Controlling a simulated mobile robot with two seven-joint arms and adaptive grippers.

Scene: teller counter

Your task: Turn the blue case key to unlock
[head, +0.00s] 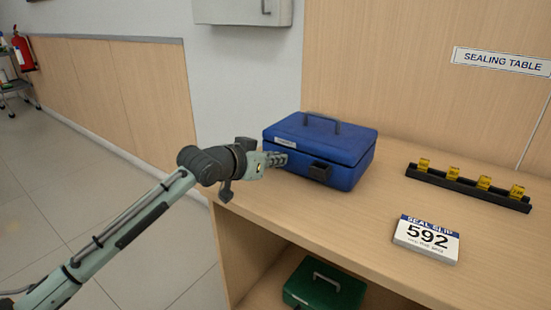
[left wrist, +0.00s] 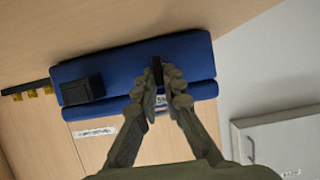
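The blue case (head: 350,152) stands closed on the wooden counter, with a carry handle on its lid and a black block on its front. It also shows in the left wrist view (left wrist: 120,68). My left gripper (head: 277,159) is at the left side of the case. In the left wrist view its fingertips (left wrist: 161,78) are close together around the small dark key (left wrist: 157,66) at the case's face. The fingers largely cover the key in the head view, and its turn angle is hard to read. My right gripper is not in view.
A black rack (head: 470,189) with several yellow tags lies to the right on the counter (head: 285,215). A seal slip card (head: 427,238) numbered 592 lies in front of it. A green case (head: 325,287) sits on the shelf below. The counter in front of the blue case is clear.

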